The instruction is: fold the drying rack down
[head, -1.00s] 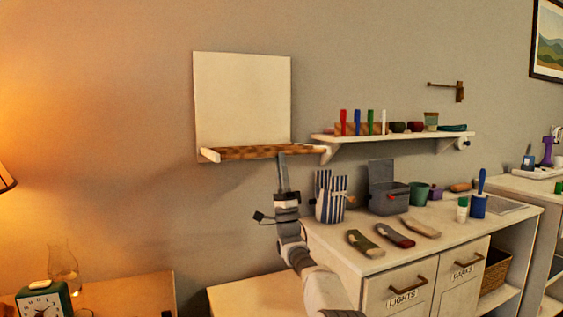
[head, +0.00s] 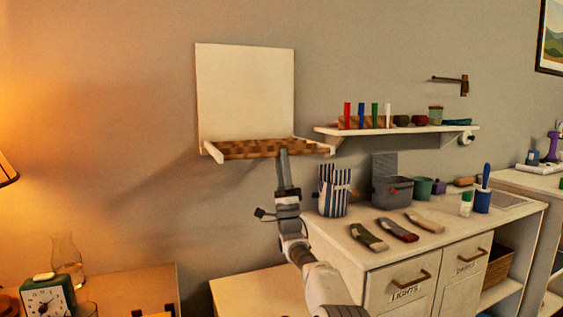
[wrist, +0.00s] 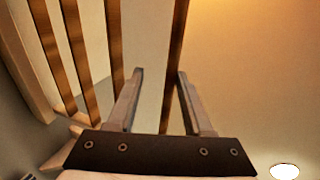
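The drying rack is a pale flat panel (head: 246,92) on the wall with a brown slatted wooden frame (head: 262,149) sticking out from its lower edge, close to level. The slats (wrist: 78,50) also show in the wrist view, at the left and top. My gripper (head: 283,152) is at the front edge of the slatted frame, right of its middle. In the wrist view my gripper (wrist: 160,72) has its two fingers apart. One wooden bar (wrist: 175,55) runs between them, closer to the right finger. I cannot tell whether a finger touches it.
A wall shelf (head: 400,130) with colored pegs and small pots is right of the rack. Below it, a white cabinet (head: 350,262) holds a striped bag (head: 333,192), a grey box (head: 392,192) and several small items. A clock (head: 46,299) stands at lower left. The wall below the rack is clear.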

